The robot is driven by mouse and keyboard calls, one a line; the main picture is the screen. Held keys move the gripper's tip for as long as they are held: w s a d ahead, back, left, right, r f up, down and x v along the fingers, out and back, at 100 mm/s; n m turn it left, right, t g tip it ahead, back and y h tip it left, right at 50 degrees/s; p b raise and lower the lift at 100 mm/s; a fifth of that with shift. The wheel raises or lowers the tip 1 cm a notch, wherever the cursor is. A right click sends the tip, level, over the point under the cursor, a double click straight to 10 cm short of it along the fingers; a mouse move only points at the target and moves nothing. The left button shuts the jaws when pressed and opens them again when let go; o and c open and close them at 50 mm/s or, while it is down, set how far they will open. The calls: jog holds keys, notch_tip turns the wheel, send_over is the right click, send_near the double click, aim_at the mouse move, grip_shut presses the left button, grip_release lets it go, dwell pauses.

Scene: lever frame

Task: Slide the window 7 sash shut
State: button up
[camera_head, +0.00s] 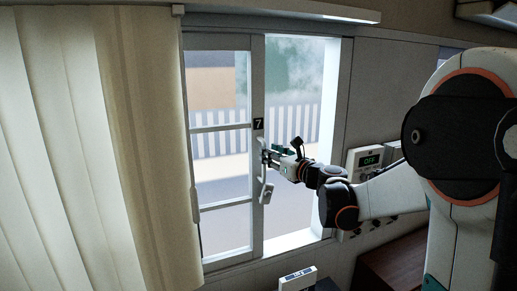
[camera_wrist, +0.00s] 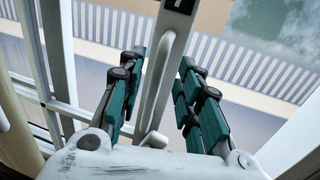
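The window 7 sash (camera_head: 257,215) is a grey-framed pane at the left of the window opening, with a dark "7" plate (camera_head: 258,124) on its right stile. To its right is an open gap with the outside showing through. The pale pull handle (camera_head: 266,192) is upright on that stile. My gripper (camera_head: 272,156) is at the handle's upper part. In the wrist view my gripper (camera_wrist: 162,60) is open, with its green-padded fingers on either side of the handle (camera_wrist: 157,85). Gaps show between the handle and both fingers. The handle's depth between them is hard to tell.
A cream curtain (camera_head: 85,150) hangs at the left, beside the sash. The right window jamb (camera_head: 335,130) borders the gap. A wall box reading "OFF" (camera_head: 370,160) is right of the window. A small white device (camera_head: 298,279) is below, and a brown cabinet (camera_head: 395,265) at lower right.

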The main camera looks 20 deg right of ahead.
jog(key=shift+w+a+p, duration=0.2)
jog(key=shift+w, duration=0.85)
jog(key=shift+w+a+p, duration=0.15)
jog(key=shift+w+a, duration=0.05)
jog(key=shift+w, duration=0.8)
grip_shut()
